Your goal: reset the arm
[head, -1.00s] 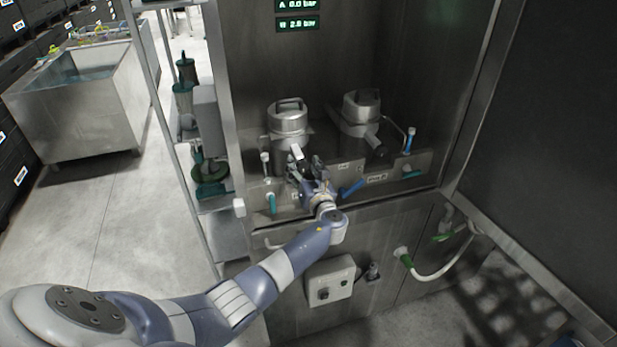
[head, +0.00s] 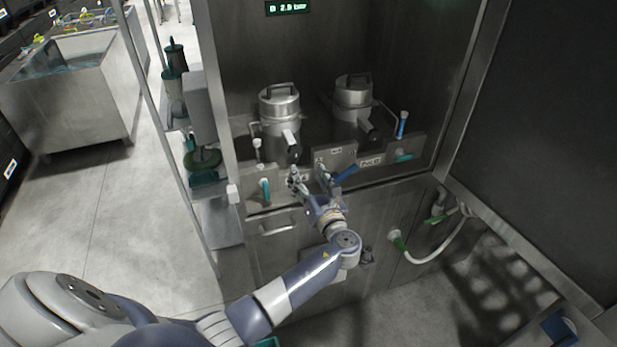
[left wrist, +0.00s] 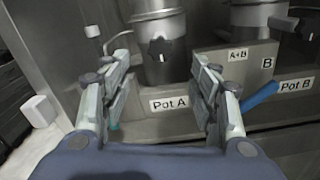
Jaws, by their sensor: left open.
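My left gripper (head: 311,183) is open and empty in front of the washer's valve panel (head: 338,160). In the left wrist view its two fingers (left wrist: 162,95) stand wide apart, with the "Pot A" label (left wrist: 170,104) visible between them. My left arm reaches in from the lower left of the head view. Pot A (head: 280,120), a steel pot with a black handle, stands behind the gripper, apart from it. My right gripper is not in view.
A second steel pot (head: 354,105) stands to the right. A blue lever (head: 345,173) is close to the gripper's right finger, and a teal lever (head: 265,190) is to its left. A white hose (head: 440,262) hangs lower right. Open floor lies left.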

